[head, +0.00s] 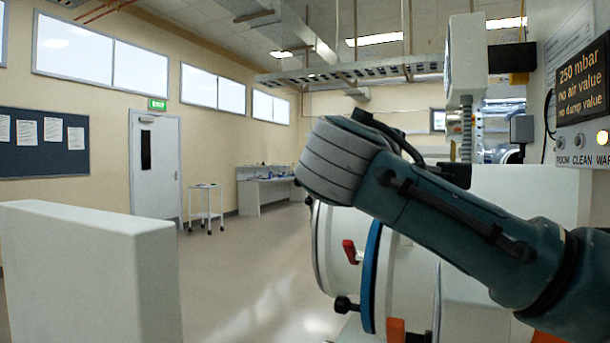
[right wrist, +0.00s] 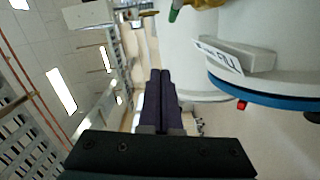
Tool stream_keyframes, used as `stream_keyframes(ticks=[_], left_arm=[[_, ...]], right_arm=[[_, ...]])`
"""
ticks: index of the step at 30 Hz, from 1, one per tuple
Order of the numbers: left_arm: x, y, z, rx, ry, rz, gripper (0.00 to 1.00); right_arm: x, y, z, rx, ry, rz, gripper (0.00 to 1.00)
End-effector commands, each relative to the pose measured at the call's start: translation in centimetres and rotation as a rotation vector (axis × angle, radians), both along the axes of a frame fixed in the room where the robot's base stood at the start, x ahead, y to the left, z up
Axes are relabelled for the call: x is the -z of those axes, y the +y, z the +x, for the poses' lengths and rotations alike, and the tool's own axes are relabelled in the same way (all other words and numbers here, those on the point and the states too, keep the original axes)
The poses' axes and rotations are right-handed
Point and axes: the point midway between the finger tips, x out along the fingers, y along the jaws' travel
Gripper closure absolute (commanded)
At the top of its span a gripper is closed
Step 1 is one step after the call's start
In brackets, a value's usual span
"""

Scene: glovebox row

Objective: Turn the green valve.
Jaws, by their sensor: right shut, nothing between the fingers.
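A green handle or lever tip (right wrist: 175,12) shows at the top edge of the right wrist view. It joins a brass-coloured fitting (right wrist: 205,3) that is mostly cut off by the frame. My right gripper (right wrist: 161,73) points up the middle of the same view with its two dark fingers together and nothing between them. In the picture, the green part is above and slightly right of the fingertips, apart from them. The green part does not show in the head view, where my right arm covers much of the equipment. My left gripper is in neither view.
A round white port with a blue ring (head: 370,277) and a red handle (head: 349,252) stands behind my right arm. A labelled white block (right wrist: 235,55) sits near the fingers. A display panel (head: 582,82) is at right, a white block (head: 90,270) at left. The floor between is clear.

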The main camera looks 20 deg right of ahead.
Motion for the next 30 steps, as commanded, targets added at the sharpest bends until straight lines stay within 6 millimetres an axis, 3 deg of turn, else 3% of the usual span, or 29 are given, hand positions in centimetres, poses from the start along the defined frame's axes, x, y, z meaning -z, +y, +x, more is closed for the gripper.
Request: stream_keyframes(ticks=[5,10,24,30], left_arm=[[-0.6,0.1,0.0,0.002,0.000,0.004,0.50],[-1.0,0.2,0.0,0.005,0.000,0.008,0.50],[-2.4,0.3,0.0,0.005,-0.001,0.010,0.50],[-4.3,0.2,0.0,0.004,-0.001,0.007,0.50]], right_arm=[[1.5,0.3,-1.7,-0.055,0.028,-0.014,1.00],[1.9,-0.5,-1.1,-0.059,0.036,-0.013,1.00],[2.2,-7.3,4.4,-0.057,0.035,-0.012,1.00],[2.6,-9.5,2.8,-0.060,0.037,-0.014,1.00]])
